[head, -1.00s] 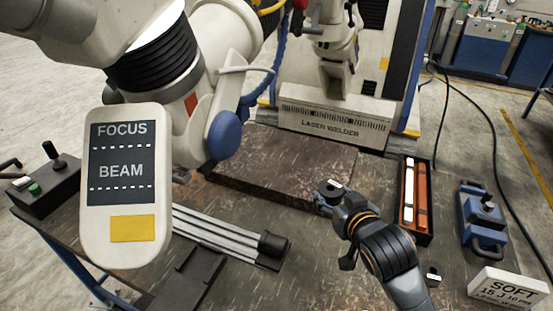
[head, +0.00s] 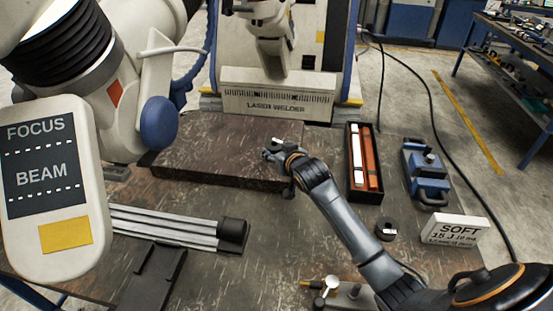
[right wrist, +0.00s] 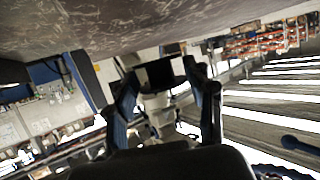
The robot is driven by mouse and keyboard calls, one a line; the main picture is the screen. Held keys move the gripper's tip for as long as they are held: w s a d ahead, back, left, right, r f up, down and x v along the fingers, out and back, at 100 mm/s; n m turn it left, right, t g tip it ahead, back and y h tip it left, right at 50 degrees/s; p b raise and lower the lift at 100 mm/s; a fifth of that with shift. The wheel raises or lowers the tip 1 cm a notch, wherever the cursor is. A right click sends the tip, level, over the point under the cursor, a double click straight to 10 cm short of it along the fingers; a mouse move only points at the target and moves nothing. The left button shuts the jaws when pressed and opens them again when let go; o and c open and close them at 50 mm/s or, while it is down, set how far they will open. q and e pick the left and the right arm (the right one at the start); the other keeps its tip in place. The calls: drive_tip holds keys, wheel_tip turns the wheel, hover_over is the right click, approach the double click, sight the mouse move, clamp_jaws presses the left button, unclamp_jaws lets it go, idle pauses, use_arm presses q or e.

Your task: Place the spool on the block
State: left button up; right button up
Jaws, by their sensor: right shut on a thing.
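The block (head: 215,150) is a wide, low, dark brown slab on the worktable in the head view. My right gripper (head: 271,153) shows over the right part of the block and is shut on the small black and white spool (head: 279,141). In the right wrist view the spool (right wrist: 160,73) sits between the two fingers (right wrist: 165,85). A dark brown scratched surface, which looks like the block (right wrist: 120,25), fills the top of that view close to the fingers. I cannot tell whether the spool touches it. My left gripper is not in view.
A big white arm with a FOCUS/BEAM panel (head: 45,185) stands left. Grey rails (head: 165,226) lie before the block. The laser welder (head: 275,98) is behind.

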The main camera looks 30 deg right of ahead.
drive_tip(key=f, duration=0.3)
drive_tip(key=shift+w+f, duration=0.1)
drive_tip(key=shift+w, duration=0.2)
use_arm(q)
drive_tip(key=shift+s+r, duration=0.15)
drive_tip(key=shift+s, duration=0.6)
use_arm(e)
drive_tip(key=shift+f, duration=0.2)
drive_tip(key=shift+f, duration=0.2)
drive_tip(key=o, duration=1.3)
drive_tip(key=shift+c, duration=0.2)
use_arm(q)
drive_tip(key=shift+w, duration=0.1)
use_arm(e)
drive_tip(key=shift+r, duration=0.15)
drive_tip(key=v, duration=1.2)
